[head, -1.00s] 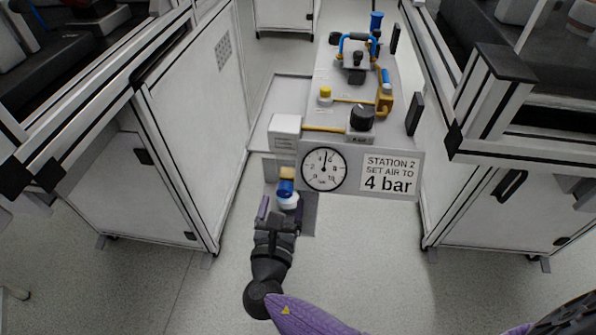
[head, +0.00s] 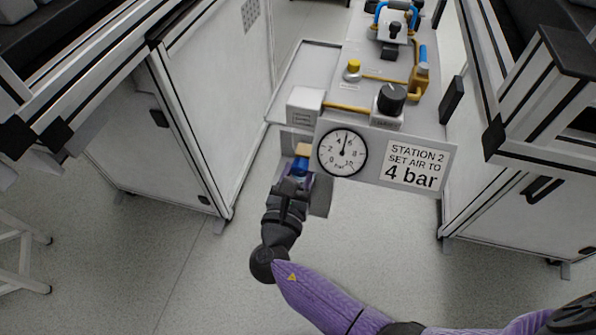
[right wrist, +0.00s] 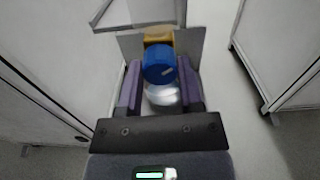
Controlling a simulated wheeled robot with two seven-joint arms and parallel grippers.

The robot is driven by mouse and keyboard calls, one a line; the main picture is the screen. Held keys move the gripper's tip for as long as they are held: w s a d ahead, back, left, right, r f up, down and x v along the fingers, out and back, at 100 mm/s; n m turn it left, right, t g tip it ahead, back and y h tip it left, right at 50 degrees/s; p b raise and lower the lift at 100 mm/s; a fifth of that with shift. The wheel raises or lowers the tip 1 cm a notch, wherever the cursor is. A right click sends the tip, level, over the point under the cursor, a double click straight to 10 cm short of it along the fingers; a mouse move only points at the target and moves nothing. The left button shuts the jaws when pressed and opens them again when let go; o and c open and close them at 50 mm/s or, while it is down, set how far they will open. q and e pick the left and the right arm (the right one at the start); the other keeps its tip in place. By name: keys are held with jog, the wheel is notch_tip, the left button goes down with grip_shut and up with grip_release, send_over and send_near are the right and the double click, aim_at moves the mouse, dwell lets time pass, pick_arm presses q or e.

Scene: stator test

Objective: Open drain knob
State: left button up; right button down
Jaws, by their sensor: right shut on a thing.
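The blue knob (head: 301,164), with a pale mark on its face, sits below the panel with the pressure gauge (head: 342,152). It also shows in the right wrist view (right wrist: 158,62), in front of a yellow-orange fitting (right wrist: 158,36). A whitish, shiny rounded part (right wrist: 163,95) lies just on the near side of the blue knob. My right gripper (head: 298,176) is shut on the blue knob, one purple finger on each side of it in the right wrist view (right wrist: 161,68). My left gripper is not in view.
A sign (head: 415,165) reads "Station 2 set air to 4 bar". Above it stand a black knob (head: 391,98), a yellow button (head: 353,68) and a white box (head: 305,104). White cabinets (head: 190,125) flank the station on both sides. The floor (head: 375,240) before it is clear.

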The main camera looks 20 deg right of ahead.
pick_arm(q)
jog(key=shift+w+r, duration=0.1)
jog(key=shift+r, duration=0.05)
pick_arm(e)
jog(key=shift+r+n+p, duration=0.2)
jog(key=shift+n+p, duration=1.35)
jog(key=shift+n, duration=0.15)
jog(key=n+p, duration=0.1)
jog(key=n, duration=0.1)
jog(key=shift+n, duration=0.3)
jog(key=n+p, duration=0.1)
jog(key=n, duration=0.2)
jog(key=shift+f, duration=0.1)
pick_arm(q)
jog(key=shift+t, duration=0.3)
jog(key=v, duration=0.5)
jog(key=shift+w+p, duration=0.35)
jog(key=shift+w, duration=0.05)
pick_arm(e)
jog(key=shift+n, duration=0.4)
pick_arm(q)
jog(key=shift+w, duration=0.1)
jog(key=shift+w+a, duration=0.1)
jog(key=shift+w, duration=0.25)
pick_arm(e)
jog(key=shift+f+n, duration=0.1)
jog(key=shift+n, duration=0.2)
